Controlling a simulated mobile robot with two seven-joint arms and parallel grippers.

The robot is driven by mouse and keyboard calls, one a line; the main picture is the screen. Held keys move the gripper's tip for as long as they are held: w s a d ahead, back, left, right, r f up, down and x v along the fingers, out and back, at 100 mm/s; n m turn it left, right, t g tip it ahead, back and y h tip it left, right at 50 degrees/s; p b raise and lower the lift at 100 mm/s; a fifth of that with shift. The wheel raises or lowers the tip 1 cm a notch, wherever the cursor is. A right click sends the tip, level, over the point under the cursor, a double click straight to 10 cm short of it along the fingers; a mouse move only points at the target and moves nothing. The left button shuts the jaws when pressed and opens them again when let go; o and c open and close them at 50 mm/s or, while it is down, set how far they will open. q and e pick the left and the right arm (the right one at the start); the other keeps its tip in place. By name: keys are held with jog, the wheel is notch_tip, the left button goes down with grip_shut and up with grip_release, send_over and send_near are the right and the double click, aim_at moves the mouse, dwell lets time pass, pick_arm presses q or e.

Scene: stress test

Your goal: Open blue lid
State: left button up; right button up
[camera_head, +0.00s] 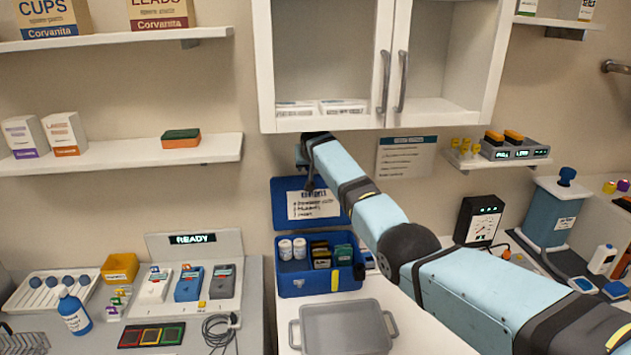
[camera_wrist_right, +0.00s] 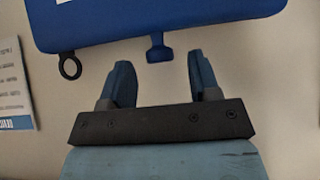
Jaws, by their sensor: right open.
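The blue lid (camera_head: 282,215) stands upright, open, against the wall behind the blue box (camera_head: 318,291), with a white label on its inner face. The open box holds white jars and small coloured packs. My right arm reaches in from the right, and its gripper (camera_head: 307,178) is at the lid's top edge, partly hidden by the wrist. In the wrist view, my right gripper (camera_wrist_right: 161,72) is open and empty. The lid's blue edge (camera_wrist_right: 160,18) is just beyond the fingers, with its small tab (camera_wrist_right: 158,52) apart from them, near the middle of the gap. My left gripper is out of view.
A white wall cabinet (camera_head: 330,125) hangs just above my right gripper. A grey tray (camera_head: 345,330) stands in front of the box. A black meter (camera_head: 478,220) and a blue container (camera_head: 553,215) stand to the right. A notice (camera_head: 405,157) is on the wall.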

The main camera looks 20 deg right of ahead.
jog(key=s+a+b, duration=0.1)
jog(key=s+a, duration=0.2)
jog(key=s, duration=0.9)
jog(key=shift+r+b, duration=0.2)
jog(key=shift+b, duration=0.2)
